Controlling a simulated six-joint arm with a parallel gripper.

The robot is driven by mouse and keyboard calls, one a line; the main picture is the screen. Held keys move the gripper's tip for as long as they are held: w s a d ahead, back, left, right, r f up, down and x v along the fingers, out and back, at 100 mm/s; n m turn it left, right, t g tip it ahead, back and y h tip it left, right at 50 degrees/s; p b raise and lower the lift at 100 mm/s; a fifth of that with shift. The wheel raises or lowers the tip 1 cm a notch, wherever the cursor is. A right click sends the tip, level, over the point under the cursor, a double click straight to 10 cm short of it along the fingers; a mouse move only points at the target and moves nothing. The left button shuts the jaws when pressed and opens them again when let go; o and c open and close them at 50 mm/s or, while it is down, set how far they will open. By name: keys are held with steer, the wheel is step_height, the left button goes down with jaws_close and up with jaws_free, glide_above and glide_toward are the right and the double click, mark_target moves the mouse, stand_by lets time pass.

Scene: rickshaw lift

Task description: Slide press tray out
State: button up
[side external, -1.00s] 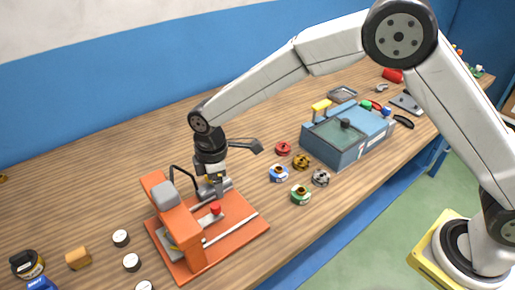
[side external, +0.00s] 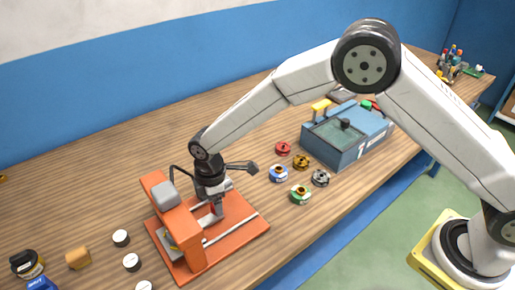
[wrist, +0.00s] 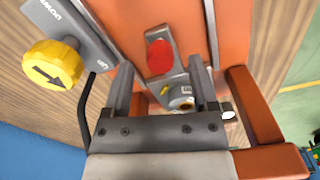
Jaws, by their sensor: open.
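The orange press (side external: 170,213) stands on its orange base plate (side external: 250,226) with pale rails, upright on the wooden bench. In the wrist view a red knob (wrist: 160,56) sits on a small grey plate, probably the press tray, on the orange base (wrist: 133,25). My gripper (side external: 216,208) is low over the base, beside the press column, and hides most of the knob in the side view. In the wrist view my gripper (wrist: 160,75) is open, with its fingers either side of the knob's line. I cannot tell whether they touch it.
A yellow arrow knob (wrist: 52,66) on a grey panel lies close to my left finger. A black bent lever (side external: 180,172) is near my wrist. Several coloured spools (side external: 279,173) and a blue box (side external: 340,142) stand right. White-topped cylinders (side external: 131,262) stand left.

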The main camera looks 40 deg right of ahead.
steer(key=shift+f, duration=0.85)
jaws_close()
steer(key=shift+r, duration=0.1)
stand_by(0.8)
